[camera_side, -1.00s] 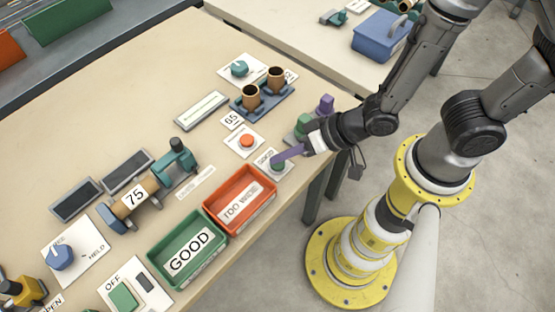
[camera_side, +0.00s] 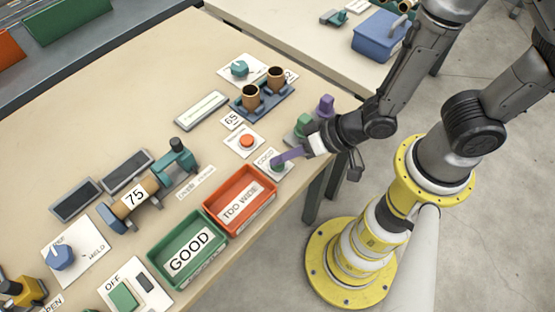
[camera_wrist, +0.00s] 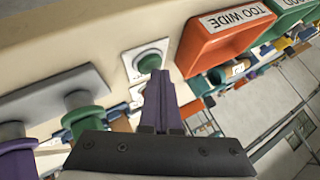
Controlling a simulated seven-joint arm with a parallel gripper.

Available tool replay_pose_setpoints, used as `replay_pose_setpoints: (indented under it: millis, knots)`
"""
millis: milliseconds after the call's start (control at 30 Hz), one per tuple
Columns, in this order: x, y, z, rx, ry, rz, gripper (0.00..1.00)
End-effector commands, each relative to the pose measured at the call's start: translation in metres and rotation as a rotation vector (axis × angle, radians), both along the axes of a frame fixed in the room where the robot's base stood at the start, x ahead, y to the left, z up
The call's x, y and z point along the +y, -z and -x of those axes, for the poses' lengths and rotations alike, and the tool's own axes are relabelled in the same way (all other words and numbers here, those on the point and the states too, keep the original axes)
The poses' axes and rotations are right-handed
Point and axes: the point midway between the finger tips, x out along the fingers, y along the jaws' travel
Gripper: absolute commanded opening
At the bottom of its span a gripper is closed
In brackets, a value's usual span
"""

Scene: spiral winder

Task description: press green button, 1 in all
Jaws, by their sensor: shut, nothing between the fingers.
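The green button (camera_side: 278,165) sits on a small white plate at the table's right edge, beside the red bin. It also shows in the wrist view (camera_wrist: 150,60) as a round green cap on its plate. My gripper (camera_side: 279,161) is shut and empty, with long purple fingers. In the side view its fingertips are at the green button and cover part of it. In the wrist view the fingertips (camera_wrist: 157,74) overlap the button's lower edge. I cannot tell how far the cap is pressed down.
The red TOO WIDE bin (camera_side: 262,213) and green GOOD bin (camera_side: 205,272) stand to the left. A red button (camera_side: 246,141) on its own plate is just behind. Green and purple knobs (camera_side: 325,104) stand close to my wrist. The bare table (camera_side: 110,110) is clear at the back left.

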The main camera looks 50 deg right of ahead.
Motion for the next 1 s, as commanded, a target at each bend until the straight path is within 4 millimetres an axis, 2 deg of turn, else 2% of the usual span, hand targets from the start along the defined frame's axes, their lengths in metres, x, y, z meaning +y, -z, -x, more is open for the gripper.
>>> replay_pose_setpoints:
  millis: [400, 733, 1000]
  knots:
    - [-0.001, -0.015, 0.001, 0.002, -0.001, 0.001, 0.0]
    - [0.0, -0.017, 0.001, 0.0, 0.0, 0.0, 0.0]
    - [0.0, -0.04, 0.0, -0.002, 0.001, -0.002, 0.0]
